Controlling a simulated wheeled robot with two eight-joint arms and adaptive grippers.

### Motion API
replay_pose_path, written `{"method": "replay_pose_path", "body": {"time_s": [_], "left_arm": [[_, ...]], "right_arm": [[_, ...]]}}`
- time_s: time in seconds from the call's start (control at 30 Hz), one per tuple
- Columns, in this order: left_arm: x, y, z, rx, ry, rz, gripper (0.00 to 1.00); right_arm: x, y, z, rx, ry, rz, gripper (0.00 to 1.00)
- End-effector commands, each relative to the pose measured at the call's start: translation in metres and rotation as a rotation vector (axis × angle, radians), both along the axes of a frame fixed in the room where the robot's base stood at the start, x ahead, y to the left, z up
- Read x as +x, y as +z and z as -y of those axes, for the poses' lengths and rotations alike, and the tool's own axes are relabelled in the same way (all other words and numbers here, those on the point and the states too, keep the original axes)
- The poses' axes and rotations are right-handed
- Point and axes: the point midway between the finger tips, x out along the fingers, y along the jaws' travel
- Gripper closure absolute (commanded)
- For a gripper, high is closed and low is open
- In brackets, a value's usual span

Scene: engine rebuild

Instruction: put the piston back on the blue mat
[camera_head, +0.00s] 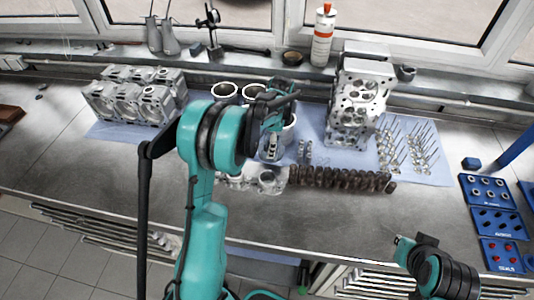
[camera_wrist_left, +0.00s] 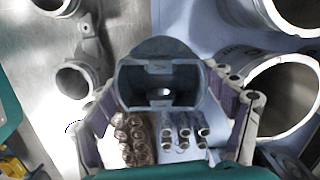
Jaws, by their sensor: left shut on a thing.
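The piston (camera_wrist_left: 160,85) is a grey, hollow part seen from its open side in the left wrist view. It sits between the two fingers of my left gripper (camera_wrist_left: 168,110), which is shut on it. In the head view my left gripper (camera_head: 274,118) is over the front part of the blue mat (camera_head: 325,158), near the cylinder liners, and the piston is largely hidden by it. The mat also shows in the wrist view (camera_wrist_left: 196,35). I cannot tell whether the piston touches the mat. My right arm's end (camera_head: 412,248) is at the lower right; its fingers are not clear.
Cylinder liners (camera_head: 224,90) stand behind the gripper; one is close in the wrist view (camera_wrist_left: 252,95). An engine block (camera_head: 135,97), a cylinder head (camera_head: 356,105), valves (camera_head: 405,148) and blue trays (camera_head: 490,222) stand around.

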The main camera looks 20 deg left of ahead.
Motion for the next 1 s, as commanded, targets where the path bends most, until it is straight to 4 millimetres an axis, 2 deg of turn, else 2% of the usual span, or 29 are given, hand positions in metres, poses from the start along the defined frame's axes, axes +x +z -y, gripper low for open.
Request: {"method": "replay_pose_path", "body": {"time_s": [0.1,0.23,0.5,0.87,0.9,0.93,1.0], "left_arm": [[-0.005,-0.006,-0.009,0.000,0.000,0.000,0.70],[-0.006,-0.013,-0.011,0.000,-0.001,0.000,0.70],[-0.006,-0.048,-0.011,-0.001,-0.001,0.001,0.70],[-0.006,-0.051,-0.011,-0.001,-0.001,0.001,0.70],[-0.006,-0.051,-0.011,-0.001,-0.001,0.001,0.09],[-0.006,-0.050,-0.011,-0.001,-0.001,0.001,0.01],[-0.006,-0.050,-0.011,-0.001,-0.001,0.001,0.00]], "right_arm": [[0.000,-0.002,0.000,0.000,0.000,0.000,1.00],[0.000,-0.003,0.000,0.000,0.000,0.000,1.00],[0.000,-0.012,0.000,0.000,0.000,0.000,1.00],[0.000,-0.015,0.000,0.000,0.000,0.000,1.00],[0.000,-0.014,0.000,0.000,0.000,0.000,1.00],[0.000,-0.014,0.000,0.000,0.000,0.000,1.00],[0.000,-0.014,0.000,0.000,0.000,0.000,1.00]]}}
